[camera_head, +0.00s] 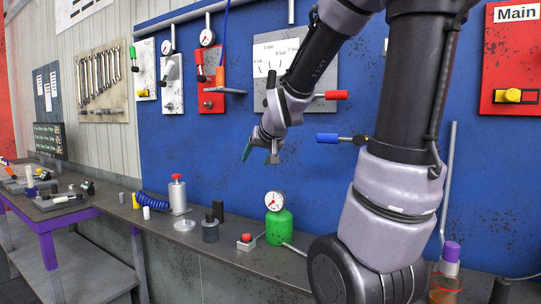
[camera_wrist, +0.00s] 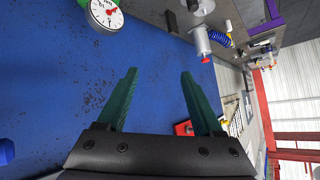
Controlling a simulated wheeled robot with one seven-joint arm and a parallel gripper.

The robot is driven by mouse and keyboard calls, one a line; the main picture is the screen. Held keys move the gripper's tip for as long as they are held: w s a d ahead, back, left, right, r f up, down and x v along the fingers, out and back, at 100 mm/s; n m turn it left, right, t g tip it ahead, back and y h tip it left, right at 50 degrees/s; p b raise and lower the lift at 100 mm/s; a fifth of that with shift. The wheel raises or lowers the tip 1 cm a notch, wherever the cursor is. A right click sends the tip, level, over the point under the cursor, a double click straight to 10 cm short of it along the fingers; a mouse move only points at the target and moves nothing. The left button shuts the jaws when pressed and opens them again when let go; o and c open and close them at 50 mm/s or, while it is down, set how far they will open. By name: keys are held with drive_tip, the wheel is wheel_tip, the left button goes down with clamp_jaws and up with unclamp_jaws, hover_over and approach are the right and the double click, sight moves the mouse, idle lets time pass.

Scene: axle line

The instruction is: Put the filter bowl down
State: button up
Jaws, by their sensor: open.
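My gripper (camera_head: 260,155) is open and empty, held in the air in front of the blue wall panel, above the bench. Its two green fingers (camera_wrist: 158,75) stand apart in the wrist view with nothing between them. A dark, smoky cup-like cylinder (camera_head: 210,231), which looks like the filter bowl, stands upright on the bench, below and left of my gripper and apart from it. A dark piece at the top edge of the wrist view (camera_wrist: 204,7) may be the same thing, but it is cut off.
Beside the cylinder stand a black block (camera_head: 218,210), a metal disc (camera_head: 184,225) and a red-topped grey canister (camera_head: 178,198). A red-buttoned box (camera_head: 246,242) and green tank (camera_head: 279,227) with a gauge stand to the right. A purple-capped amber container (camera_head: 447,275) is at far right.

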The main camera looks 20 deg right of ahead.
drive_tip(key=s+a+r+g+y, duration=0.1)
drive_tip(key=s+a+r, duration=0.1)
drive_tip(key=s, duration=0.7)
drive_tip(key=s+a+r+g+y, duration=0.1)
drive_tip(key=s+g, duration=0.1)
drive_tip(key=s, duration=0.7)
drive_tip(key=shift+s+a+r+m, duration=0.3)
drive_tip(key=shift+a+r, duration=0.05)
